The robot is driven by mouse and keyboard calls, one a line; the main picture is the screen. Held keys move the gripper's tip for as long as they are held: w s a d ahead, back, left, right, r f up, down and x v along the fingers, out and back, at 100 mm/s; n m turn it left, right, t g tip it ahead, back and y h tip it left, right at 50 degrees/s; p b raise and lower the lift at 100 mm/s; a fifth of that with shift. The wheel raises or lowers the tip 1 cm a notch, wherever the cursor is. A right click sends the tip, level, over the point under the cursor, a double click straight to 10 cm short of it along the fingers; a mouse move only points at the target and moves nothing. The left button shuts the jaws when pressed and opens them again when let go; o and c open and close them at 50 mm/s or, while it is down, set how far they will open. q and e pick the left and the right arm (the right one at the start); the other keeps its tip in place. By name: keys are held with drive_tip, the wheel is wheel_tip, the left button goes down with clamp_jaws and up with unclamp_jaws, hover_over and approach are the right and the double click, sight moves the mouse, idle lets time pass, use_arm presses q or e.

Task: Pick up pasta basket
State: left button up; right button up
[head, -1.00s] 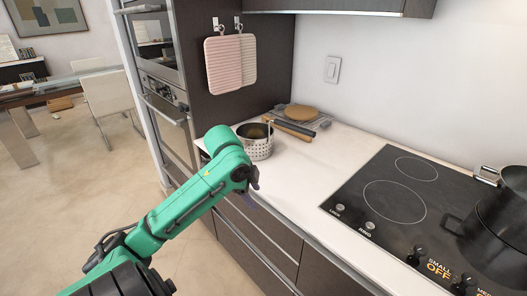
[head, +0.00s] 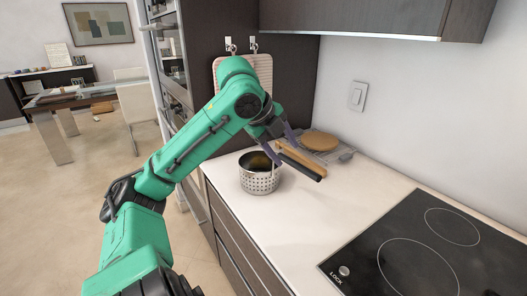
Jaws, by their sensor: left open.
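The pasta basket (head: 259,183), a round metal pot-like basket with a perforated wall, stands upright on the white counter near the tall oven cabinet. It shows dark inside with something yellowish. My left arm reaches in from the left. My left gripper (head: 285,149) is open, with its fingers pointing down above and just behind the basket's right side. I see no contact with the basket, though the exact gap is hard to tell. My right gripper is not in view.
The black cooktop (head: 420,250) is at right. The counter between is clear.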

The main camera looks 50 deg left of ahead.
sight(293, 162)
use_arm(q)
drive_tip(key=p+x, duration=0.1)
drive_tip(key=x, duration=0.6)
drive_tip(key=shift+w+f, duration=0.15)
clamp_jaws()
idle(1.0)
